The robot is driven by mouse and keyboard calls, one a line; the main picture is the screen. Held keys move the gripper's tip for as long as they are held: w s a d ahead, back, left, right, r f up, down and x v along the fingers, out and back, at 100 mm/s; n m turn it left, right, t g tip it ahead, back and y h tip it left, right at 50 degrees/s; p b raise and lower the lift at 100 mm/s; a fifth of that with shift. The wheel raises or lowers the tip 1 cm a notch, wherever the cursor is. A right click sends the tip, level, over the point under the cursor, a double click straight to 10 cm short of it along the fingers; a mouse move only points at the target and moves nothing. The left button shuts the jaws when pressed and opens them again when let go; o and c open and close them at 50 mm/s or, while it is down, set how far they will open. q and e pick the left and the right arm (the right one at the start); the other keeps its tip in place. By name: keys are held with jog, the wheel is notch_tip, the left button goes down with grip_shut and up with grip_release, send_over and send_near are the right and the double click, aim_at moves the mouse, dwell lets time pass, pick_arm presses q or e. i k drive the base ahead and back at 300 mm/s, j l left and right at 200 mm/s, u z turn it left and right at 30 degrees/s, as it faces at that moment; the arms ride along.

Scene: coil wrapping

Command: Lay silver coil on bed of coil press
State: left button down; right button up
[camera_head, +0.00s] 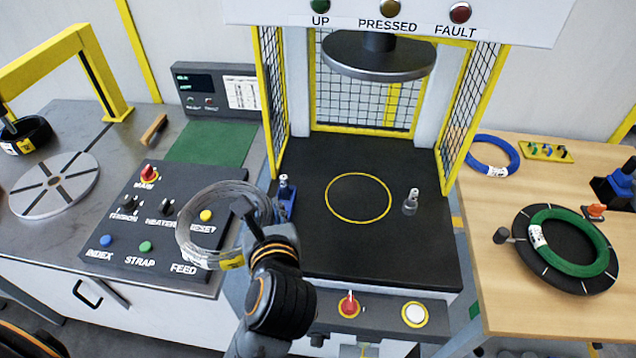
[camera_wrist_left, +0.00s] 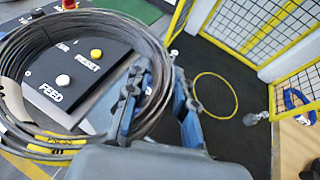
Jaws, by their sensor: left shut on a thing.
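The silver coil (camera_head: 184,235) is a ring of grey wire with a yellow-marked tag. My left gripper (camera_head: 263,205) is shut on its right side and holds it, tilted, above the control panel, left of the press. In the left wrist view the coil (camera_wrist_left: 152,52) passes between the blue fingers (camera_wrist_left: 157,95). The black bed (camera_head: 425,262) of the coil press has an empty yellow circle (camera_head: 358,197); the circle also shows in the left wrist view (camera_wrist_left: 215,95). The round press plate (camera_head: 379,62) is raised above the bed. My right gripper is not in view.
A small grey post (camera_head: 410,202) stands on the bed's right side. Yellow-edged mesh guards (camera_head: 470,110) flank the press. The control panel (camera_head: 150,215) lies left. The wooden table (camera_head: 500,230) at right holds a blue coil (camera_head: 492,140) and a green coil (camera_head: 545,262).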

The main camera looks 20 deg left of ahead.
aim_at(359, 196)
jog(key=j+z, duration=0.15)
jog(key=z, duration=1.1)
jog(key=k+j+z, duration=0.15)
jog(key=k+j, duration=0.1)
jog(key=k, duration=0.1)
